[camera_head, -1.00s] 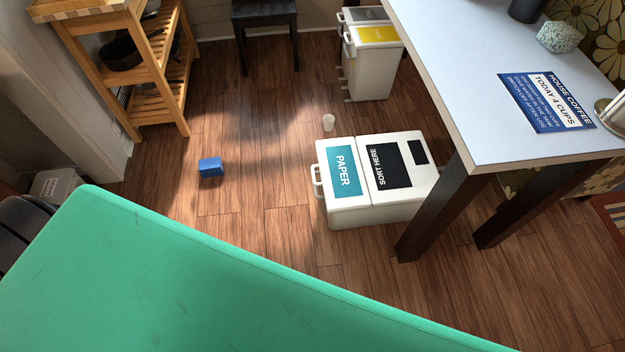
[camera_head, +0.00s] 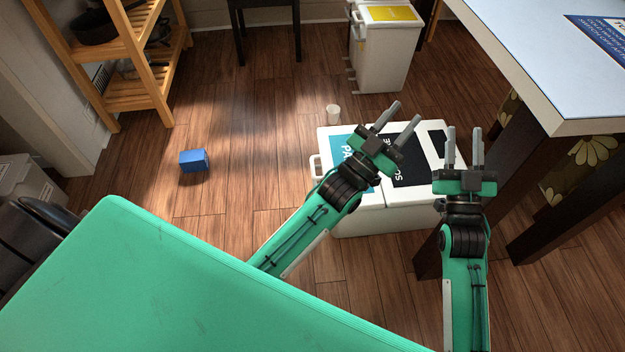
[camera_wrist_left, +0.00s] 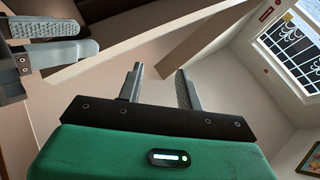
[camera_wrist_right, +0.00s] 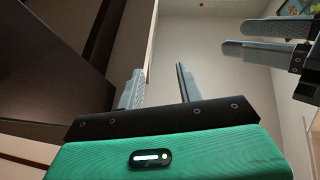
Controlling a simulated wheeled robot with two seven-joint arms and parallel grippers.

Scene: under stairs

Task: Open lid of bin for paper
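The white paper bin (camera_head: 362,219) stands on the floor. Its lid (camera_head: 324,143) looks closed and carries a teal PAPER label (camera_head: 342,148), and a white handle (camera_head: 315,166) sits on its left side. My left gripper (camera_head: 408,111) is open and empty, and in the head view it overlaps the lid and part of the label. My right gripper (camera_head: 464,130) is open and empty at the bin's right end in the picture. Both grippers appear raised above the bin. The left wrist view (camera_wrist_left: 158,69) and right wrist view (camera_wrist_right: 159,70) show spread fingers, with no bin visible.
A second lid with a black label (camera_head: 408,166) adjoins the paper lid. A white table (camera_head: 545,90) with dark legs is close on the right.

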